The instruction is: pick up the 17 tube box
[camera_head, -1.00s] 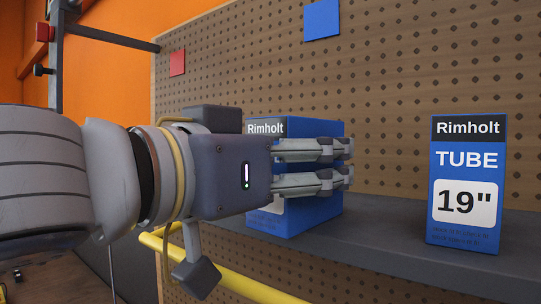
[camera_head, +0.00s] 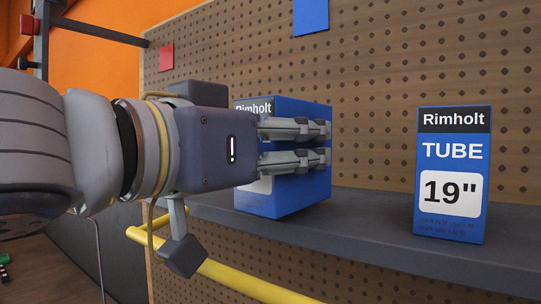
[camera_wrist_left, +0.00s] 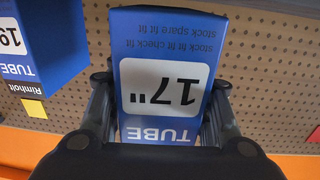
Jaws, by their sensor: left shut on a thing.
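The 17 tube box is a blue Rimholt box (camera_head: 290,196) at the shelf's left part in the head view, its front mostly hidden by my gripper. In the left wrist view the box (camera_wrist_left: 165,45) shows its 17" label upside down between the two fingers. My left gripper (camera_head: 322,145) comes in from the left and is shut on this box; it also shows in the left wrist view (camera_wrist_left: 160,115). In the head view the box looks upright, at or just above the shelf; I cannot tell if it touches. My right gripper is not in view.
A blue 19" Rimholt tube box (camera_head: 450,175) stands upright to the right on the dark shelf (camera_head: 370,225); a blue 19 box (camera_wrist_left: 40,45) shows in the wrist view. A pegboard (camera_head: 400,70) stands behind. A yellow rail (camera_head: 225,275) runs below the shelf edge.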

